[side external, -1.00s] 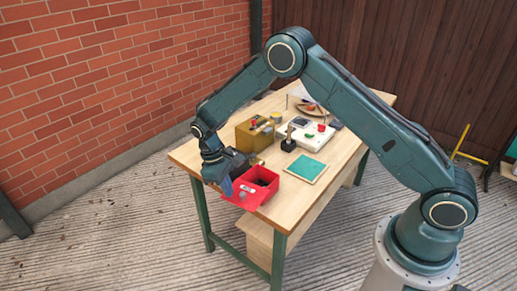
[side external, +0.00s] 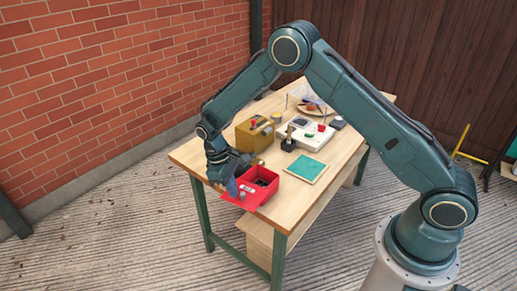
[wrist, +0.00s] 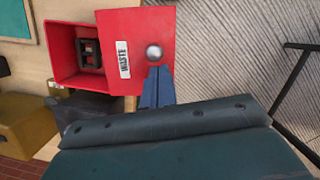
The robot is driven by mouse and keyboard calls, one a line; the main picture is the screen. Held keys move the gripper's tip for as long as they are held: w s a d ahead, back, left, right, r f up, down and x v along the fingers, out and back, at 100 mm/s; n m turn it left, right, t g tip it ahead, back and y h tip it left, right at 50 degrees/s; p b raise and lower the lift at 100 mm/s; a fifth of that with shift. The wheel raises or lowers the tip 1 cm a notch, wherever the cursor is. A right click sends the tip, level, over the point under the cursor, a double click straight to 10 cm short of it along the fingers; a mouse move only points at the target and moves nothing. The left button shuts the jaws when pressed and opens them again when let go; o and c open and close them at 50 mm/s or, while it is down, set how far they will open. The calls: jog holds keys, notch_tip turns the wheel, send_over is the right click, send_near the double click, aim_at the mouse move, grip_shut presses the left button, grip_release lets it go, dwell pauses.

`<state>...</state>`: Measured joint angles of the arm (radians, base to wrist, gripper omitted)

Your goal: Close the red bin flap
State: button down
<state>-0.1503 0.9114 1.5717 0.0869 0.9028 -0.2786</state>
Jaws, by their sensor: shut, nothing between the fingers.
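The red bin (side external: 264,177) sits at the near corner of the wooden table, its inside open to view. Its red flap (side external: 236,201) stands open, folded out past the table's edge. In the wrist view, the flap (wrist: 140,22) shows a white "WASTE" label (wrist: 124,59) and a round silver knob (wrist: 153,53). My gripper (side external: 232,187) is shut and empty, with its blue fingers over the outer left part of the flap. In the wrist view, the fingertips (wrist: 157,72) are just below the knob; I cannot tell whether they touch the flap. A dark object (wrist: 90,53) lies inside the bin.
A brownish-yellow box (side external: 254,137) stands behind the bin. A black joystick (side external: 289,141), a teal-topped panel (side external: 306,168) and a white console (side external: 311,133) stand to the right. A brick wall (side external: 110,85) is on the left. Room beyond the table's near edge is free.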

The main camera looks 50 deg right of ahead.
jog(key=shift+s+d+n, duration=0.15)
jog(key=shift+s+n, duration=0.05)
jog(key=shift+n, duration=0.2)
